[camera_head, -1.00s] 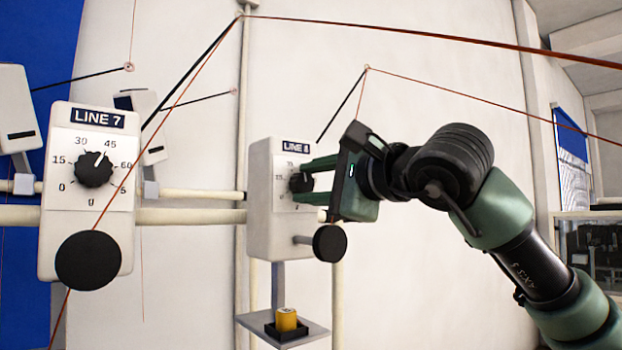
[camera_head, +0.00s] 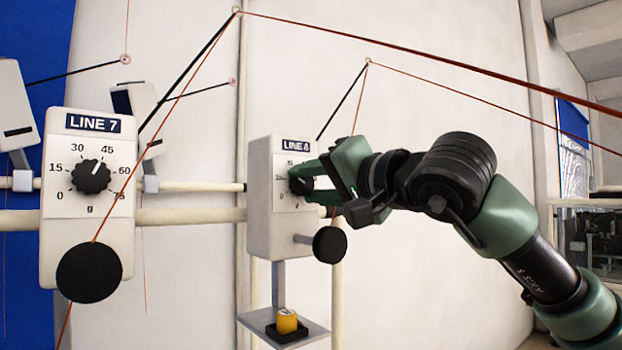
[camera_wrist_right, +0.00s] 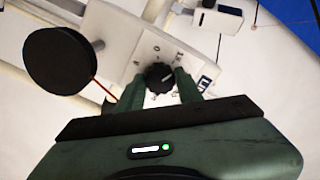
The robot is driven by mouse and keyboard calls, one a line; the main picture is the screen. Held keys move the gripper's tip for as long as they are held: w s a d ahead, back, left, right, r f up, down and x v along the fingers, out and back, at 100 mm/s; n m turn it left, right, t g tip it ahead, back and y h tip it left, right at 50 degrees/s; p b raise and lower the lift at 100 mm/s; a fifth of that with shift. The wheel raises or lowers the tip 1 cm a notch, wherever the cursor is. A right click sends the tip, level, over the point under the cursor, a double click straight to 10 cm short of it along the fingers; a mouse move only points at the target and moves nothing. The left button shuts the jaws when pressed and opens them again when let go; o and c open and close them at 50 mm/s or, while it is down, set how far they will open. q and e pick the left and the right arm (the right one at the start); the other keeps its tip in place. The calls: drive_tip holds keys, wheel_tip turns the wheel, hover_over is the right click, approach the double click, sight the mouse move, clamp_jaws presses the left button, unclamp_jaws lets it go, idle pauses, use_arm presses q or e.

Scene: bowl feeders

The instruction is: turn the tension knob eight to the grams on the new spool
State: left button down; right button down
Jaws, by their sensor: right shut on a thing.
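The LINE 8 tension box (camera_head: 262,222) is a white unit in the middle of the head view, with a dial scale on its face. Its black tension knob (camera_head: 299,181) is partly hidden by my right gripper (camera_head: 303,179). In the right wrist view, the knob (camera_wrist_right: 158,75) sits between the two green fingers of my right gripper (camera_wrist_right: 160,84), which is shut on it. Most of the dial numbers are covered or too small to read. A yellow spool (camera_head: 286,320) rests in a black holder on the shelf below the box. My left gripper is out of view.
The LINE 7 box (camera_head: 60,225), with its own knob (camera_head: 91,177) and black disc (camera_head: 89,272), stands left. The LINE 8 black disc (camera_head: 330,243) sticks out just below my gripper. A red thread (camera_head: 450,62) runs overhead. Pale rails (camera_head: 190,215) link the boxes.

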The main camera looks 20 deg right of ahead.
drive_tip(key=shift+f+n, duration=0.2)
drive_tip(key=shift+n, duration=0.8)
drive_tip(key=c, duration=0.9)
unclamp_jaws()
drive_tip(key=shift+c, duration=0.2)
drive_tip(key=shift+r+p, duration=0.1)
drive_tip(key=shift+p, duration=0.2)
drive_tip(key=shift+s, duration=0.1)
drive_tip(key=b+v, duration=0.2)
drive_tip(key=v, duration=0.5)
drive_tip(key=shift+s+d+b, duration=0.15)
drive_tip(key=shift+s+b, duration=0.15)
drive_tip(key=shift+s, duration=0.05)
